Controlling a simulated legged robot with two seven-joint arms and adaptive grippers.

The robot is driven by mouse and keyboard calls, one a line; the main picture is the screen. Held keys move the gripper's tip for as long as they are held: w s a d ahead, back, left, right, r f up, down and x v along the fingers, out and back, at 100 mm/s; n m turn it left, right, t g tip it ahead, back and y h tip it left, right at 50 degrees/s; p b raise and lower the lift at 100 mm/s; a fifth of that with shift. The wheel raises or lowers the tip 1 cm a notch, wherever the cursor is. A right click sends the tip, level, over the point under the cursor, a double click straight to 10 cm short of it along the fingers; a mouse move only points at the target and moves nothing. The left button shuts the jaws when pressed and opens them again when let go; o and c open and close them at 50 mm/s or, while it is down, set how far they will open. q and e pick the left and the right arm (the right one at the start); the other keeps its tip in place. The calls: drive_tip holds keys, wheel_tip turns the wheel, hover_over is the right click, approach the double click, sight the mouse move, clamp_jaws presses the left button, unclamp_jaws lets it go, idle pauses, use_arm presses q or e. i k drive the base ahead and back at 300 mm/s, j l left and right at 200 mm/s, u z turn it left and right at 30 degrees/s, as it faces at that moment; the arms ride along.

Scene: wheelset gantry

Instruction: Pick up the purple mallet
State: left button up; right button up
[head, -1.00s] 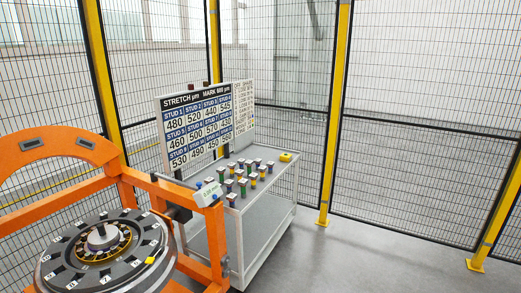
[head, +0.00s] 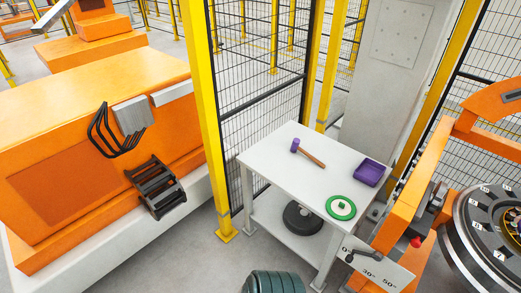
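The purple mallet (head: 309,153) lies on the white table (head: 265,158) right of the picture's middle. Its purple head (head: 295,145) is at the left end and its brown handle points to the lower right. Nothing touches it. Neither of my grippers shows in the head view.
On the same table are a purple tray (head: 371,172) and a green ring (head: 341,207). A dark disc (head: 302,218) lies on the lower shelf. A yellow post (head: 204,110) with mesh fence stands left of the table; an orange frame (head: 415,190) stands close on the right.

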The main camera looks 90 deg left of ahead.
sight(295, 147)
drive_tip(key=u, duration=2.5)
